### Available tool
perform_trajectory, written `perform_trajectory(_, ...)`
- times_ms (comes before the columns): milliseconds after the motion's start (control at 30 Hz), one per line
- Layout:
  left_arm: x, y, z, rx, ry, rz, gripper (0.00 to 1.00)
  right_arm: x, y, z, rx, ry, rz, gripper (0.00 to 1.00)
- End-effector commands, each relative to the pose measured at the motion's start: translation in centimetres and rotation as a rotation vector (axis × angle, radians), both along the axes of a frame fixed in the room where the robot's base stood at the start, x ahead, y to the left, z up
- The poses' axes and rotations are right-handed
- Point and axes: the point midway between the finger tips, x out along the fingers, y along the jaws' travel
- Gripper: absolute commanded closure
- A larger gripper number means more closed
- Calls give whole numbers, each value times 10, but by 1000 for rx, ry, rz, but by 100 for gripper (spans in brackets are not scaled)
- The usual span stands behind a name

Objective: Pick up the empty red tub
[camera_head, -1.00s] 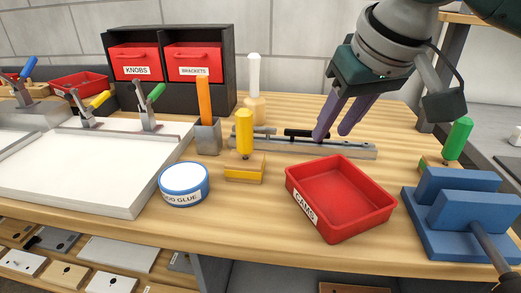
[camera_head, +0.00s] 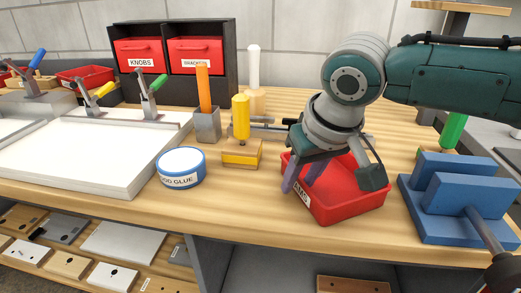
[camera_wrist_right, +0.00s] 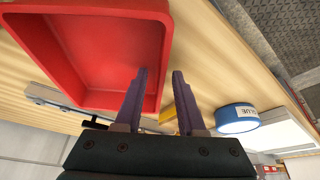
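The red tub (camera_head: 348,193) marked CAMS sits on the wooden bench in the head view, with nothing seen in its visible part. My right gripper (camera_head: 298,186) is at the tub's left side, pointing down, its two purple fingers apart with nothing held. In the right wrist view the tub (camera_wrist_right: 92,48) fills the upper left. There the right gripper (camera_wrist_right: 160,72) has one finger over the tub's inside and the other outside its wall. I cannot tell whether a finger touches the wall. The gripper hides the tub's far left part. My left gripper is not in view.
A yellow-handled block (camera_head: 241,153) and a glue tin (camera_head: 181,168) stand left of the tub. A blue stepped block (camera_head: 462,200) is close on its right. A metal rail lies behind, partly hidden. The bench front (camera_head: 250,215) is clear.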

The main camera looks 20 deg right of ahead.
Motion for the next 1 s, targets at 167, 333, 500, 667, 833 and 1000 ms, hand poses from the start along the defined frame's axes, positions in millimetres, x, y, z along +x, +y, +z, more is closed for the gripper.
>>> perform_trajectory(167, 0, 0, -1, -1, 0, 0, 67, 1, 0, -2, 1, -1, 0, 61)
perform_trajectory(333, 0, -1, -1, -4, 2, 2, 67, 1, 0, -2, 1, -1, 0, 71)
perform_trajectory(500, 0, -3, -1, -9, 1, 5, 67, 1, 0, -1, 1, -1, 0, 90)
perform_trajectory(667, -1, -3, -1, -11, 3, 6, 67, 1, 0, -1, 0, -1, 0, 100)
perform_trajectory(833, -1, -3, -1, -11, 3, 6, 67, 1, 0, -1, 0, -1, 0, 100)
perform_trajectory(1000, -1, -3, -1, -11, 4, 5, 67, 1, 0, -1, 0, -1, 0, 100)
